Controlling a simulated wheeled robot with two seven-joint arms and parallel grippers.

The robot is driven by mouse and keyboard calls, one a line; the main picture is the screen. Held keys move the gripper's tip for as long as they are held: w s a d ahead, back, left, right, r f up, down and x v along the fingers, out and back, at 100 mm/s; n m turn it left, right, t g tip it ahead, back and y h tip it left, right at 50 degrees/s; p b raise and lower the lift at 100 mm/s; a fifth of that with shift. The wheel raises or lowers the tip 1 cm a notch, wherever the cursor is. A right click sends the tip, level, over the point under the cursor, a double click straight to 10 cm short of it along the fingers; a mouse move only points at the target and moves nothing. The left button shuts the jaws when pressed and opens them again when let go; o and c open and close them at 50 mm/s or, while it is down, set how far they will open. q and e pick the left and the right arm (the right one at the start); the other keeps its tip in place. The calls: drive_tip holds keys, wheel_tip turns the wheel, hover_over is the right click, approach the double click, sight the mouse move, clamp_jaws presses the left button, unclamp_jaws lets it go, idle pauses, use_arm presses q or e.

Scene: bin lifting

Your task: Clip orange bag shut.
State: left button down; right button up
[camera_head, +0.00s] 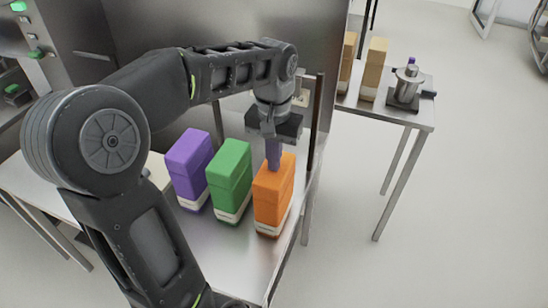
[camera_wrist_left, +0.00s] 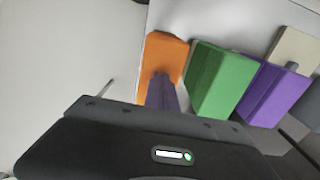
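The orange bag (camera_head: 273,195) stands upright at the right end of a row of bags on the metal table. My left gripper (camera_head: 273,140) points down right above it. A narrow purple clip (camera_head: 274,155) sticks down from the gripper and meets the top of the orange bag, at least in line of sight. In the left wrist view the purple clip (camera_wrist_left: 161,92) overlaps the orange bag (camera_wrist_left: 165,52). The gripper appears shut on the clip, though its fingertips are mostly hidden. I cannot tell whether the clip grips the bag. My right gripper is not in view.
A green bag (camera_head: 230,180) and a purple bag (camera_head: 188,168) stand close to the left of the orange bag. A metal panel rises behind the row. A second table (camera_head: 425,110) at the right holds tan bags (camera_head: 373,68) and a metal device (camera_head: 406,85).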

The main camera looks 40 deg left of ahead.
use_arm(q)
drive_tip(key=shift+f, duration=0.25)
drive_tip(key=shift+r, duration=0.1)
wheel_tip(320, 180, up, 7)
drive_tip(key=p, duration=0.5)
drive_tip(key=shift+p, duration=0.35)
idle(0.7)
